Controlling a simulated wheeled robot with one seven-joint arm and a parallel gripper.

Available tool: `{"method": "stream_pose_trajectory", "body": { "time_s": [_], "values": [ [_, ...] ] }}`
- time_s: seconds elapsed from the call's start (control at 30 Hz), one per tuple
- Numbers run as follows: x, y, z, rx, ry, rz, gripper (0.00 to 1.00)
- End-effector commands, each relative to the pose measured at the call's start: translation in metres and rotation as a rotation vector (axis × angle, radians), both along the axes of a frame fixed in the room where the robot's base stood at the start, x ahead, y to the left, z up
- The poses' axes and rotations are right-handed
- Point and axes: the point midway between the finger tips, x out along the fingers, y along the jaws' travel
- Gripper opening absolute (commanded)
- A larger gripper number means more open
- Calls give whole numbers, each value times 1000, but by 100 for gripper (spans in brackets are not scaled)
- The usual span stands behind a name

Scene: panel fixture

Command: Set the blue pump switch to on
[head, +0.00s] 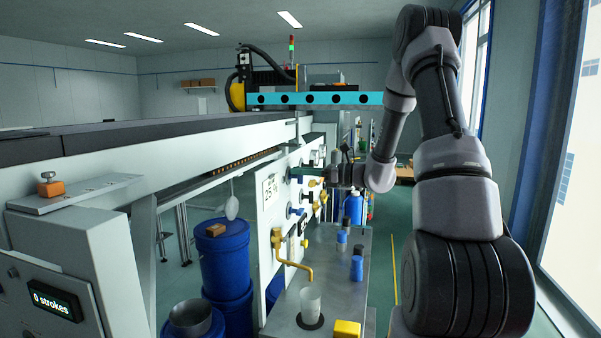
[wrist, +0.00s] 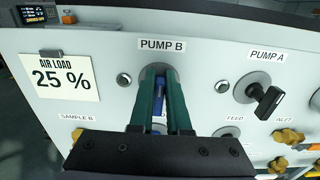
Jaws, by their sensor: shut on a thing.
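The blue pump switch (wrist: 158,94) is on the white panel under the label PUMP B (wrist: 161,44) in the wrist view. My gripper (wrist: 163,90) has its two green fingers on either side of the blue handle and is shut on it. The fingers and the dark gripper body hide much of the switch, so its exact setting is hard to tell. In the head view my gripper (head: 306,172) reaches left to the panel's upper part, and the switch there is mostly hidden by the fingers.
The black PUMP A switch (wrist: 267,101) is right of my gripper, tilted. An AIR LOAD 25 % card (wrist: 63,76) is on the left. Yellow valve handles (wrist: 288,136) are lower right. A steel bench (head: 338,262) with a cup (head: 310,300) and blue-capped jars stands below the panel.

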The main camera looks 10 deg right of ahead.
Motion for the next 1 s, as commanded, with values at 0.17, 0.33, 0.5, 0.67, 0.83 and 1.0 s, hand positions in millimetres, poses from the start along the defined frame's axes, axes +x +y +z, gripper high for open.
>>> {"method": "stream_pose_trajectory", "body": {
  "time_s": [0.17, 0.33, 0.5, 0.67, 0.83, 1.0],
  "values": [
    [1, -1, 0, 32, 56, -1, 0],
    [3, -2, 0, 92, 158, -1, 0],
    [6, -3, -1, 168, 292, 0, 0],
    [8, -5, -2, 246, 424, -1, 0],
    [10, -6, -4, 325, 564, -1, 0],
    [12, -7, -6, 406, 704, -1, 0]
  ]
}}
